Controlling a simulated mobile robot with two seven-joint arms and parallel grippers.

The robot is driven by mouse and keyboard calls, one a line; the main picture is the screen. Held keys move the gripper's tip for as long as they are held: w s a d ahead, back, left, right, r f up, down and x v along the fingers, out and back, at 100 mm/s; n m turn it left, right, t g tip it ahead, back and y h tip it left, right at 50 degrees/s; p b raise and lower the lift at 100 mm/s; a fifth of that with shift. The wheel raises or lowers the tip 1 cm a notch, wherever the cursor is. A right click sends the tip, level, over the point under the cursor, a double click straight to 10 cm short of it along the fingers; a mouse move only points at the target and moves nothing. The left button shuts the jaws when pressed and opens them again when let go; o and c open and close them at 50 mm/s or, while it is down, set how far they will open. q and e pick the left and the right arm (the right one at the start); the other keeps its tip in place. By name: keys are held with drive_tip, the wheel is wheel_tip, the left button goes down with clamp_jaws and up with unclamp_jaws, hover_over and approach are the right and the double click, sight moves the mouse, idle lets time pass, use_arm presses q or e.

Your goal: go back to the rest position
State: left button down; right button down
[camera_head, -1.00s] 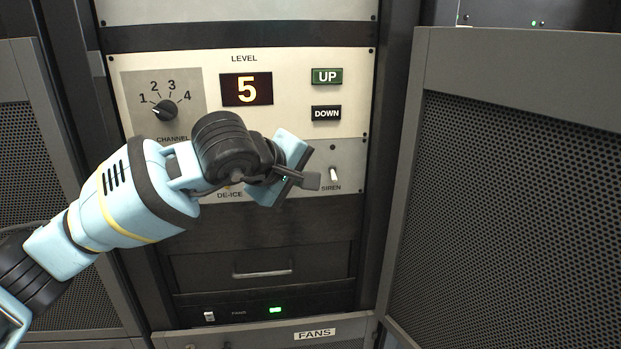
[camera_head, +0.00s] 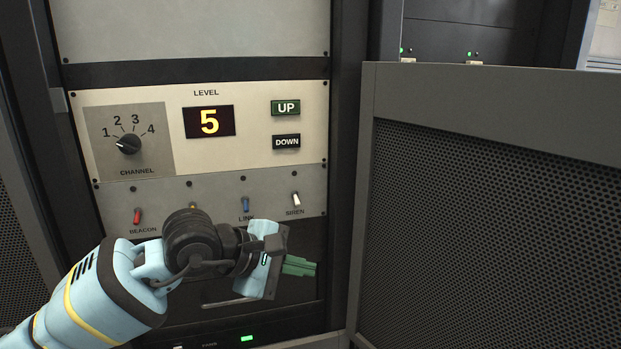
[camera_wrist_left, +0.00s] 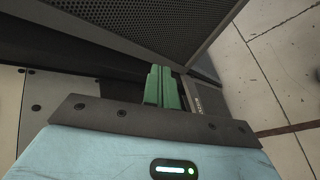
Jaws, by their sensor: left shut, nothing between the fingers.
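My left gripper (camera_head: 300,266) is in front of the rack, below the switch row and the SIREN switch (camera_head: 296,199). Its green fingers are shut together with nothing between them, apart from the panel. In the left wrist view the closed green fingers (camera_wrist_left: 163,88) point toward a perforated door. My left arm comes in from the lower left and hides part of the switch row and the drawer below. My right gripper is not in view.
The panel holds a channel knob (camera_head: 128,144), a level display (camera_head: 209,121) reading 5, an UP button (camera_head: 285,107) and a DOWN button (camera_head: 286,142). A large perforated door (camera_head: 490,230) stands to the right of my left gripper. Bare floor (camera_wrist_left: 280,70) shows in the wrist view.

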use_arm(q)
drive_tip(key=s+d+f+n+g+h, duration=0.3)
drive_tip(key=s+d+f+n+h, duration=0.2)
drive_tip(key=s+n+h, duration=0.4)
drive_tip(key=s+a+f+n+t+y, duration=0.2)
drive_tip(key=a+f+n+t+y, duration=0.45)
drive_tip(key=n, duration=1.05)
drive_tip(key=s+a+f+n+t+y, duration=0.25)
drive_tip(key=a+f+n+t, duration=0.6)
drive_tip(key=n, duration=0.75)
drive_tip(key=s+a+f+n+g+y, duration=0.3)
drive_tip(key=s+f+n, duration=0.5)
drive_tip(key=s+f, duration=0.3)
drive_tip(key=s+a+f+n+g+y+p, duration=0.1)
drive_tip(key=s+a+f+n+g+y, duration=0.3)
drive_tip(key=s+f, duration=0.7)
drive_tip(key=n+g, duration=0.2)
drive_tip(key=n, duration=0.2)
drive_tip(key=shift+s+f+y, duration=0.2)
drive_tip(key=shift+f+y, duration=0.05)
drive_tip(key=shift+y, duration=0.05)
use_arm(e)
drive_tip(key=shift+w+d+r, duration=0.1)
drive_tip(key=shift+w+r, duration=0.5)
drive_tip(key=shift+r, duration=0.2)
